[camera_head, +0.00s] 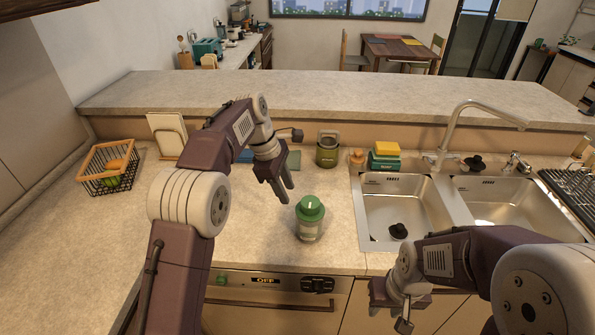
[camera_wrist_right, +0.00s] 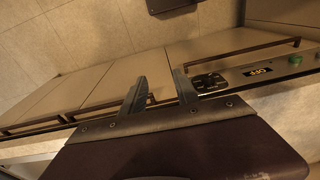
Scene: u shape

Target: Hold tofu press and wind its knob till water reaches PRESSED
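The tofu press (camera_head: 310,219) stands upright on the counter near its front edge. It has a green knob (camera_head: 311,206) on top and a pale, see-through body with a label too small to read. My left gripper (camera_head: 286,195) is above and to the left of the press, pointing down, with its fingers apart and nothing between them. It does not touch the press. My right gripper (camera_head: 392,307) is low in front of the counter, right of the press. In the right wrist view its fingers (camera_wrist_right: 157,90) are apart and empty. The water level and PRESSED mark cannot be made out.
A wire basket of fruit (camera_head: 110,170) is at the left. A green canister (camera_head: 328,151) and stacked boxes with a yellow sponge (camera_head: 385,153) stand behind. A double sink (camera_head: 400,208) is to the right. Counter around the press is clear.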

